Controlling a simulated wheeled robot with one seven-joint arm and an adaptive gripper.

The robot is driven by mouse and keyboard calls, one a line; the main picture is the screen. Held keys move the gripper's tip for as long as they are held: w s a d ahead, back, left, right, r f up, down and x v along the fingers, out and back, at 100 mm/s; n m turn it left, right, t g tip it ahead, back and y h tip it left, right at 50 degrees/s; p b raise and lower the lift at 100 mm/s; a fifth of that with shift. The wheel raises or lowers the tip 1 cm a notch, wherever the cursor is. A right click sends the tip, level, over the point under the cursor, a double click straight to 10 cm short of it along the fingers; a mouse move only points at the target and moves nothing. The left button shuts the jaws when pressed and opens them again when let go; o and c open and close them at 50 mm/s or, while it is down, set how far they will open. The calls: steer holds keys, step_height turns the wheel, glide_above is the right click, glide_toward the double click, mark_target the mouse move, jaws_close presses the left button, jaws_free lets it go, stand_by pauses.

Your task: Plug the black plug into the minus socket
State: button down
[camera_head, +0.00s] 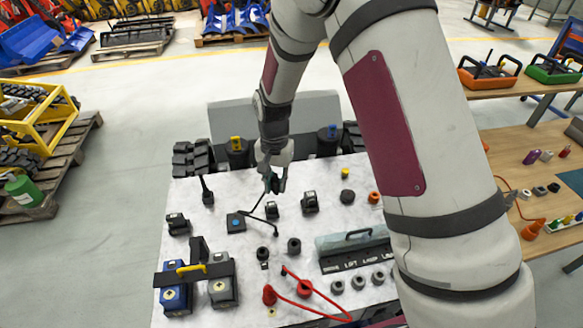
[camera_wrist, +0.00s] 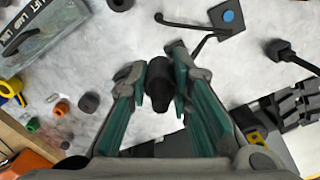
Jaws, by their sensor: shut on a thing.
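My gripper (camera_head: 273,184) is above the far middle of the white panel, fingers pointing down. In the wrist view its teal fingers (camera_wrist: 153,70) are closed around the black plug (camera_wrist: 160,84), which hangs between them. A thin black cable runs from near the fingers towards a black block with a blue button (camera_head: 236,222). Two round black fittings (camera_head: 293,246) (camera_head: 263,253) stand nearer the front of the panel, apart from the gripper. A red plug (camera_head: 305,288) with a red cable is near them. I cannot make out a minus mark on any socket.
A blue (camera_head: 174,299) and a grey (camera_head: 222,293) battery-like block stand front left under a black bar. A clear cover with a handle (camera_head: 357,240) lies over a labelled strip at right. My arm hides the panel's right side. Several black fittings surround the gripper.

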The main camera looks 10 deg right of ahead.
steer(key=s+a+m+p, duration=0.2)
steer(key=s+a+m, duration=0.4)
steer(key=s, duration=0.2)
step_height(320, 180, down, 7)
steer(key=b, duration=0.2)
steer(key=shift+s+a, duration=0.25)
steer(key=shift+a, duration=0.05)
steer(key=shift+f+b, duration=0.7)
steer(key=shift+f, duration=2.2)
steer(key=shift+f, duration=1.3)
stand_by(1.3)
steer(key=c, duration=1.4)
jaws_free()
steer(key=shift+o, duration=0.2)
